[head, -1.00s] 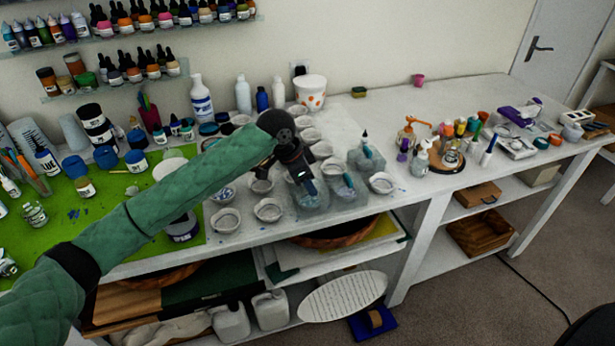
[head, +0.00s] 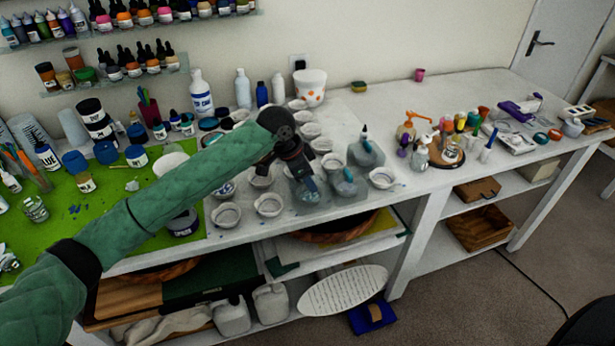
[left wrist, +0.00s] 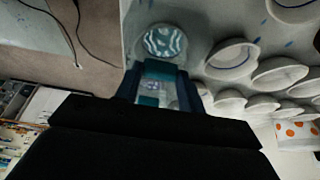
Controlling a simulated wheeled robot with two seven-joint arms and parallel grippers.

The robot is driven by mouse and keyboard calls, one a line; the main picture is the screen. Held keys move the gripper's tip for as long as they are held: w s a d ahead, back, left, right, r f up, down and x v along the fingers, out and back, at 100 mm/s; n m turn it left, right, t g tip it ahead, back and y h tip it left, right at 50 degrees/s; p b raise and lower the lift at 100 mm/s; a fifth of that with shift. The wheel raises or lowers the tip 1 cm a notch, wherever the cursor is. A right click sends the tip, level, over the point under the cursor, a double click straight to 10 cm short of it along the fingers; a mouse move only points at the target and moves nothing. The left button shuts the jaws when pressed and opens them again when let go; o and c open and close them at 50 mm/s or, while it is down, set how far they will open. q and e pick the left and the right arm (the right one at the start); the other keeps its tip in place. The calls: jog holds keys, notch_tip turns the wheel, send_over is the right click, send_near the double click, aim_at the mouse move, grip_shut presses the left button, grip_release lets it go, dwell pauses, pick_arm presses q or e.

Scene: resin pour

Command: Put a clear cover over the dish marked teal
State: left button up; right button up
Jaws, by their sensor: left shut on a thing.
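My left gripper (head: 309,184) reaches over the front of the white bench among the small dishes. It is shut, pointing down, on a clear cover (head: 304,203), whose see-through body is hard to make out. In the left wrist view teal shows between the fingers (left wrist: 157,88). Just beyond them is a round dish with a teal and white wavy pattern (left wrist: 165,42). I cannot tell whether the cover's rim touches the bench. Two more clear covers, one with a teal knob (head: 347,187) and one farther back (head: 366,152), stand just to the right. My right gripper is not in view.
Several pale dishes stand close by on the left (head: 227,215), with another dish (head: 382,178) on the right. A spotted white tub (head: 310,86) and bottles stand behind. A green mat (head: 120,210) with jars lies left. Bench space behind the covers is partly clear.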

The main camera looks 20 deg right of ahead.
pick_arm(q)
jog(key=shift+f, duration=0.1)
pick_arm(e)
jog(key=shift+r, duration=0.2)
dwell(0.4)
pick_arm(q)
jog(key=o, duration=1.3)
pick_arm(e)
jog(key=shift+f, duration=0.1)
pick_arm(q)
jog(key=shift+a+r, duration=0.1)
jog(key=shift+r, duration=0.2)
jog(key=shift+b+v, duration=0.95)
jog(key=shift+v, duration=2.6)
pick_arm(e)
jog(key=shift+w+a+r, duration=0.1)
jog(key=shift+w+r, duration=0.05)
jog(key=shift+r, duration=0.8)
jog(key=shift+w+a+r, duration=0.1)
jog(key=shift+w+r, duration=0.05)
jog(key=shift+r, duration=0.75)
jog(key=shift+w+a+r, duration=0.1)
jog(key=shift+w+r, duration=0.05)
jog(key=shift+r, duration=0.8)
